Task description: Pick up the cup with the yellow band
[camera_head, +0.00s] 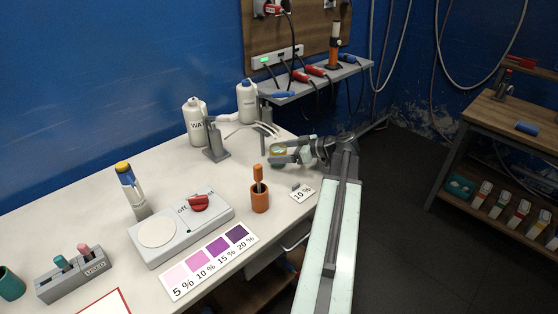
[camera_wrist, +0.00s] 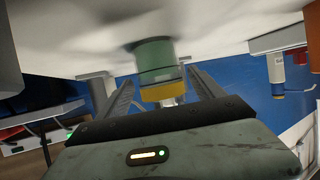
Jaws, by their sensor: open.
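The cup with the yellow band (camera_wrist: 155,58) is a greenish cup. In the wrist view, which looks upside down, it stands between the two fingers of my gripper (camera_wrist: 160,78). Its yellow band (camera_wrist: 163,93) is at the end nearer my palm. A gap shows on either side of the cup. In the head view the cup (camera_head: 277,149) is at the table's right end, with my open gripper (camera_head: 276,153) reaching around it from the right. The fingers partly hide it there.
A raised shelf (camera_head: 315,82) is behind my gripper.

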